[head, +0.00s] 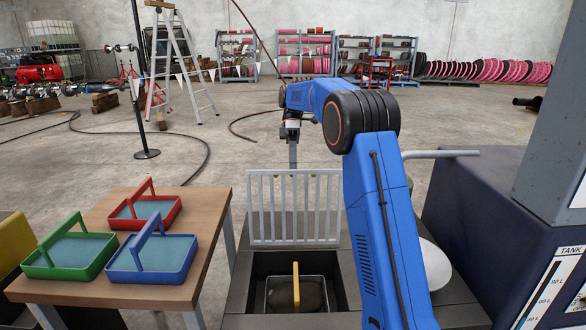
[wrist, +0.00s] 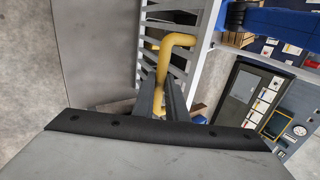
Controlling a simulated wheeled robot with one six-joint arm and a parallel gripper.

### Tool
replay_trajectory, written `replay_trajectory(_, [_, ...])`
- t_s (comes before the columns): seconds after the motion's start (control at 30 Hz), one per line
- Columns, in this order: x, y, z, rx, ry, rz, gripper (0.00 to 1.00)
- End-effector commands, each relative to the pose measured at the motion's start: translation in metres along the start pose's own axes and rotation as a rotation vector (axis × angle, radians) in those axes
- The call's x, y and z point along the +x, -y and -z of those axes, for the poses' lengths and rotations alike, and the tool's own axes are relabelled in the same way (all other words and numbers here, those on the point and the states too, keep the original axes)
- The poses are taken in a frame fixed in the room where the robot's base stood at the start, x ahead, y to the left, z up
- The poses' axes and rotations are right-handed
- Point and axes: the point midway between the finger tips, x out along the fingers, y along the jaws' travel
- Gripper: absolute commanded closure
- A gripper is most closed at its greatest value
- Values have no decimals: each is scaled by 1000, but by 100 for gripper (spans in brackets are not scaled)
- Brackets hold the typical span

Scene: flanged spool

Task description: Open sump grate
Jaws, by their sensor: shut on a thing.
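The pale grey barred grate (head: 251,207) stands upright at the far edge of the open sump (head: 253,270). In the wrist view, its bars (wrist: 208,32) run beside a yellow bent handle (wrist: 179,40). My gripper (wrist: 162,84) is shut on this handle, its two dark fingers on either side of it.
A wooden table (head: 105,205) on the left holds a red tray (head: 163,222), a green tray (head: 98,262) and a blue tray (head: 180,275). A dark blue tank (head: 475,220) stands at the right. A thin black post (head: 141,90) stands beyond the table.

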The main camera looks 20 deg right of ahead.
Motion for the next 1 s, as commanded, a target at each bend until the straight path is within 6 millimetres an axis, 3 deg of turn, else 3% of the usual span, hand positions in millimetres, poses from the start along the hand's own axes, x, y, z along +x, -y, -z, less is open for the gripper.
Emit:
replay_trajectory(0.07, [2, -1, 0, 1, 1, 3, 100])
replay_trajectory(0.1, [2, -1, 0, 1, 1, 3, 81])
replay_trajectory(0.17, [2, -1, 0, 1, 1, 2, 69])
replay_trajectory(0.57, [1, 3, 0, 0, 0, -9, 69])
replay_trajectory(1.0, [11, 35, 0, -1, 1, -136, 69])
